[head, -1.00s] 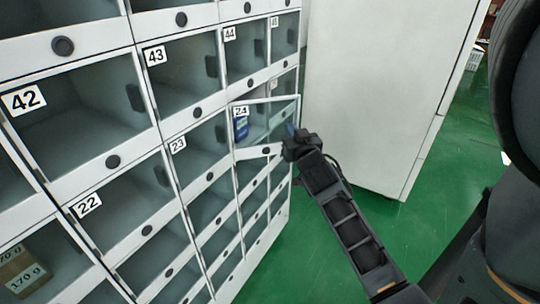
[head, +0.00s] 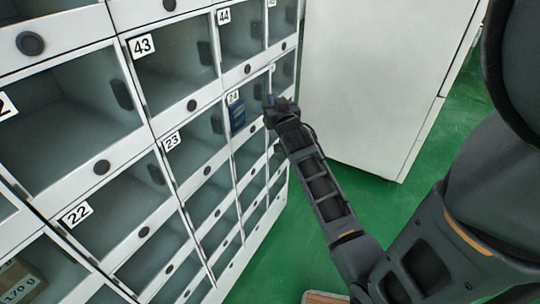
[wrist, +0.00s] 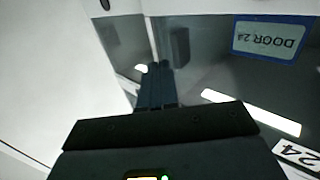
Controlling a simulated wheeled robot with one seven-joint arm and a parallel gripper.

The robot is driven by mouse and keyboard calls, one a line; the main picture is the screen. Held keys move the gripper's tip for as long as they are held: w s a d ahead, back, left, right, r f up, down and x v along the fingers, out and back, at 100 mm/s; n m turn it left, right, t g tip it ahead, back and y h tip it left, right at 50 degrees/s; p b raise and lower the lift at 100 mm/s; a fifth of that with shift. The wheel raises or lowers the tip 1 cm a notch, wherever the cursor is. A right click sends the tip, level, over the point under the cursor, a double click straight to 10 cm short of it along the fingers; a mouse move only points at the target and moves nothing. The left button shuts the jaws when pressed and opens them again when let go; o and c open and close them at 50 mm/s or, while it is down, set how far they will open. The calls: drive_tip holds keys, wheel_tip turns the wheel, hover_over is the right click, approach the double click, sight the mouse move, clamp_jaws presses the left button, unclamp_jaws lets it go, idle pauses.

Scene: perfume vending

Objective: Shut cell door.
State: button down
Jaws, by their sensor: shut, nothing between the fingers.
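The door of cell 24 (head: 247,124) is a clear pane in the locker front, with a 24 tag and a blue label (head: 237,114). It looks in line or nearly in line with the locker front; I cannot tell if it is fully flush. In the wrist view the blue label (wrist: 268,40) reads DOOR 24 upside down, and the 24 tag (wrist: 298,156) is at lower right. My gripper (head: 271,102) is shut and empty at the door's right edge. In the wrist view its fingers (wrist: 155,72) reach toward the pane; contact is unclear.
The locker (head: 190,105) has rows of glass-fronted cells with round dark knobs. A white cabinet (head: 375,80) stands to its right. Green floor (head: 345,215) is open in front of it. A brown-edged thing (head: 325,297) shows at the bottom edge.

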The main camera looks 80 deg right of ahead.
drive_tip(key=shift+w+d, duration=0.4)
drive_tip(key=shift+w, duration=0.3)
drive_tip(key=shift+r, duration=0.1)
